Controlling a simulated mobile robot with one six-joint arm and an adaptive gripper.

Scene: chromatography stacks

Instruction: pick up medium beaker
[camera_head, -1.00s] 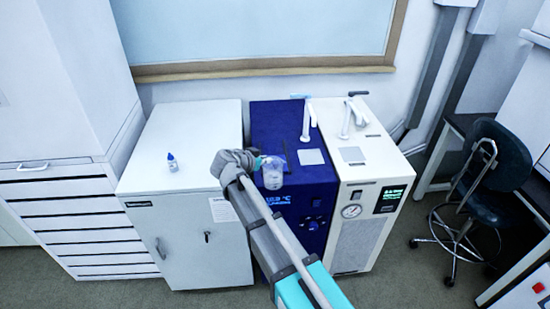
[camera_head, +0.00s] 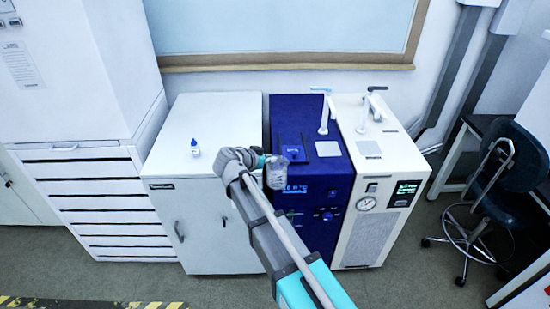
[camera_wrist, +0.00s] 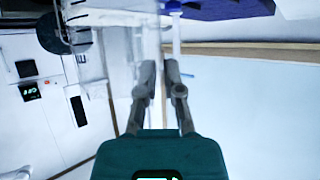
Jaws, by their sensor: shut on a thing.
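The medium beaker (camera_head: 277,173) is a clear, pale vessel at the end of my arm in the head view. My gripper (camera_head: 263,161) is shut on it from the left side, and the beaker looks roughly upright. It appears in front of the upper left of the blue unit's front. In the wrist view my gripper (camera_wrist: 160,75) shows its two dark fingers, and the beaker's clear outline is too faint there to make out well.
A white cabinet (camera_head: 205,115) bears a small blue-capped bottle (camera_head: 195,148). The blue unit (camera_head: 325,180) and a white unit (camera_head: 372,235) stand beside it, with upright taps on top. A dark chair (camera_head: 510,165) stands right. A yellow-black floor strip (camera_head: 90,303) lies lower left.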

